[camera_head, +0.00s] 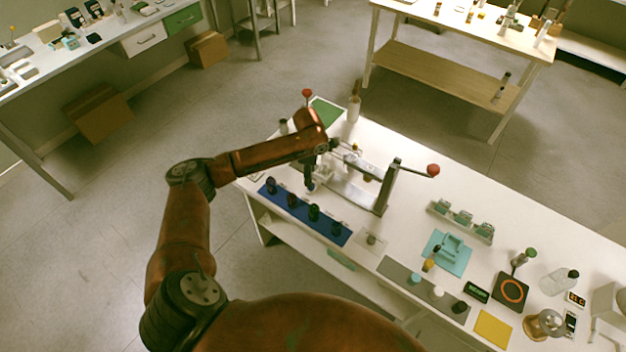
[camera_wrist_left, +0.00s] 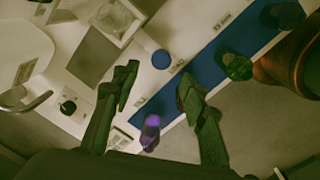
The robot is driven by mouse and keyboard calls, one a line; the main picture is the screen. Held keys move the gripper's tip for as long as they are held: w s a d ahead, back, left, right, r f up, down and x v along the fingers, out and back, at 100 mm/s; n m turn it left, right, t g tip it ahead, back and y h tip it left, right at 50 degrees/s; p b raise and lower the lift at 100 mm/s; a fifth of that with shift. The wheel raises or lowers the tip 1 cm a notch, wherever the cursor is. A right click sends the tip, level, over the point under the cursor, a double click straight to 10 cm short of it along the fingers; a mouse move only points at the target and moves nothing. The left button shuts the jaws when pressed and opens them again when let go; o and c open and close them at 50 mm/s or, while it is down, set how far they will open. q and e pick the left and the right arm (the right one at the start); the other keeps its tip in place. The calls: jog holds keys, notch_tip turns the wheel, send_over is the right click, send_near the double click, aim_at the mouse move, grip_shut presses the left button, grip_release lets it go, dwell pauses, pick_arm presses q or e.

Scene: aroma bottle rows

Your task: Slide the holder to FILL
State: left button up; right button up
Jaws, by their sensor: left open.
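A press-like station (camera_head: 345,190) with grey posts and red knobs stands on the white table. The slide holder and the FILL mark cannot be made out surely; a pale fixture with a clear part (camera_wrist_left: 115,18) shows at the top of the left wrist view. My left gripper (camera_head: 312,180) is beside the station, over the area between it and the blue strip. In the left wrist view its two dark fingers (camera_wrist_left: 158,92) are apart with nothing held. A purple-topped item (camera_wrist_left: 150,132) shows between them, lower down. My right gripper is out of view.
A blue strip (camera_head: 325,221) with several dark bottles (camera_head: 314,213) lies along the table's near edge. A blue disc (camera_wrist_left: 161,59) lies near the fingers.

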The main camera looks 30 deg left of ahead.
aim_at(319, 180)
pick_arm(q)
notch_tip(319, 180, down, 6)
jog(key=shift+w+d+r+b, duration=0.15)
jog(key=shift+r+b, duration=0.1)
jog(key=shift+b, duration=0.25)
jog(key=shift+f, duration=0.5)
grip_shut()
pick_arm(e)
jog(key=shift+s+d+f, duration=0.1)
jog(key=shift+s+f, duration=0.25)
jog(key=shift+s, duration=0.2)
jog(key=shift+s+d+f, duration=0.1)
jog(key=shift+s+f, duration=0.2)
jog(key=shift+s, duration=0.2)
